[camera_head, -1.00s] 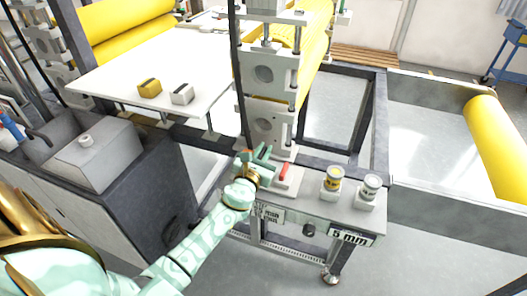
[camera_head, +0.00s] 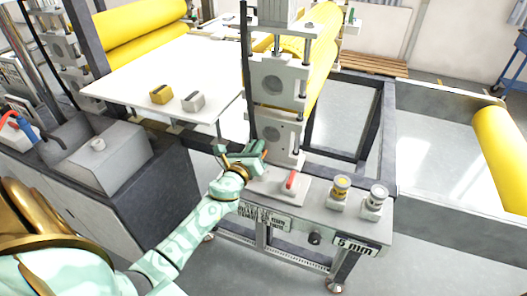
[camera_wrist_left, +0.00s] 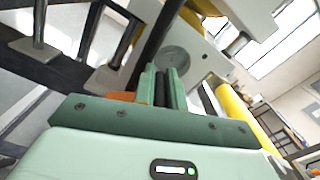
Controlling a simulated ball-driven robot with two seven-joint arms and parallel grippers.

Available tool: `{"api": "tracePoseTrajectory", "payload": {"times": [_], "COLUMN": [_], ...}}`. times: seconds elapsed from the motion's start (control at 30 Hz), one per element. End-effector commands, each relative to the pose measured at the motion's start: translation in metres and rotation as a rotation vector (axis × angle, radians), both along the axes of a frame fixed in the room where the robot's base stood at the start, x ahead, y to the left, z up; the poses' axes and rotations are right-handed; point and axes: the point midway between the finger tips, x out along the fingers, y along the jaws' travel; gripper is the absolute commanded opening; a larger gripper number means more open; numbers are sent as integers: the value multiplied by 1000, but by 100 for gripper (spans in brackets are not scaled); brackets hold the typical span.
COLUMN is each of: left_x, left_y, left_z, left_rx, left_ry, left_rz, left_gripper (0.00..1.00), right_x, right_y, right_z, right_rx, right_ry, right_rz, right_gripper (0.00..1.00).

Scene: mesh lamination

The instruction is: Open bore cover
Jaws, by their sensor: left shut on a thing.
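My left gripper (camera_head: 258,150) is at the foot of the machine's near upright, by the lower bearing block (camera_head: 296,140). In the left wrist view its two green fingers (camera_wrist_left: 162,88) stand close together, shut on a thin dark piece (camera_wrist_left: 160,90). What that piece belongs to is mostly hidden. I cannot tell which part is the bore cover. My right gripper is not in view.
A red-handled lever (camera_head: 290,181) stands on the machine's ledge, right of the gripper. Yellow-topped (camera_head: 341,184) and grey-topped (camera_head: 376,194) knobs are farther right. Yellow rollers (camera_head: 320,45) are behind.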

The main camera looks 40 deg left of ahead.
Motion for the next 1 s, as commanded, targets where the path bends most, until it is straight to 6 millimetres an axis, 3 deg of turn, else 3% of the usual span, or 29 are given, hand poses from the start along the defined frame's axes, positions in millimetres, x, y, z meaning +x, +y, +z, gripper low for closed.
{"api": "tracePoseTrajectory", "payload": {"times": [0.37, 1.0], "left_x": [-10, -22], "left_y": [40, 90], "left_z": [2, -20], "left_rx": [-343, -855], "left_ry": [-82, -202], "left_rz": [5, 4], "left_gripper": [0, 0], "right_x": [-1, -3], "right_y": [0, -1], "right_z": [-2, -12], "right_rx": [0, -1], "right_ry": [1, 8], "right_rz": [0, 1], "right_gripper": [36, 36]}}
